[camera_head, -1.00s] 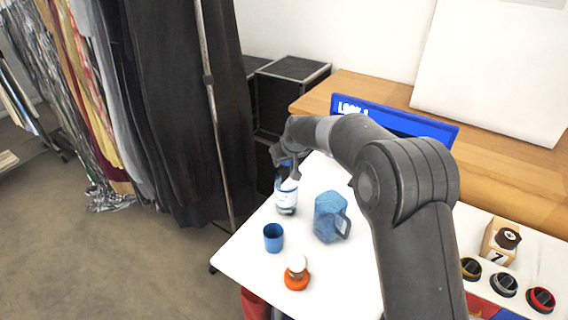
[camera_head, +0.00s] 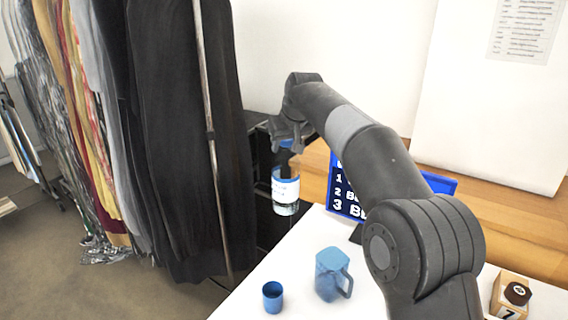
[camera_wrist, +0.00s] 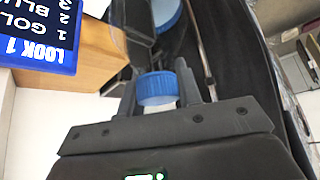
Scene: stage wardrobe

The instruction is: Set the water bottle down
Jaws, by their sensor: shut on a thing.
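The water bottle (camera_head: 286,190) is clear with a blue and white label and a blue cap. It hangs upright below my gripper (camera_head: 288,140), at the far left side of the white table, in front of the dark cases. In the wrist view the blue cap (camera_wrist: 156,89) sits between the two fingers of my gripper (camera_wrist: 160,92), which is shut on it. The bottle's base appears raised above the table level.
A blue pitcher (camera_head: 330,272) and a blue cup (camera_head: 273,296) stand on the white table (camera_head: 300,262). A blue sign (camera_head: 345,190) stands behind. A clothes rack with dark garments (camera_head: 175,130) is at left. A numbered wooden block (camera_head: 508,296) is at right.

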